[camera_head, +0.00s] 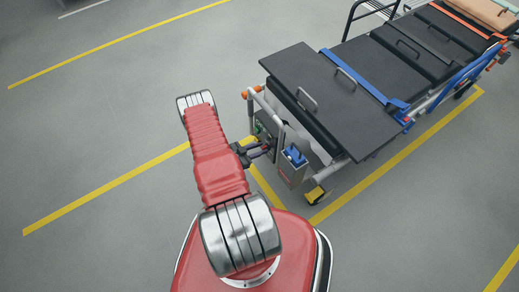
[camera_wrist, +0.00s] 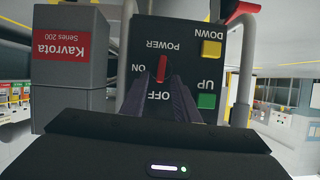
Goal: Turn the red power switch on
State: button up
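The red power switch (camera_wrist: 162,67) is on a dark control panel (camera_wrist: 195,25) whose lettering is upside down in the wrist view. The switch knob stands upright in the picture, in line with the OFF label below it; the ON label is to its left. My gripper (camera_wrist: 161,80) has its two dark purple fingers on either side of the switch's lower end, with OFF visible between them. The fingers look apart; contact with the knob cannot be told. In the head view, my gripper (camera_head: 268,151) is at the stretcher's near end, and the switch is not discernible.
A yellow DOWN button (camera_wrist: 211,48) and a green UP button (camera_wrist: 206,101) are right of the switch. A grey box with a red Kavrota label (camera_wrist: 62,45) is to the left. The black stretcher (camera_head: 335,100) extends to the upper right. The floor at left is clear.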

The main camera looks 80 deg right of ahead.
jog(key=shift+c, duration=0.5)
grip_shut()
jog(key=shift+s+m, duration=0.15)
jog(key=shift+m, duration=0.15)
jog(key=f+m+t+h, duration=0.1)
jog(key=m+h, duration=0.1)
jog(key=m, duration=0.2)
jog(key=s+a+f+m+t+h, duration=0.1)
jog(key=m+h, duration=0.1)
jog(key=m, duration=0.2)
jog(key=s+a+f+m+t+h, duration=0.1)
jog(key=m+h, duration=0.1)
jog(key=m, duration=0.2)
jog(key=shift+m+h, duration=0.3)
dwell(0.6)
jog(key=shift+s+f, duration=0.1)
dwell(0.3)
jog(key=shift+o, duration=0.5)
grip_release()
jog(key=shift+d, duration=0.1)
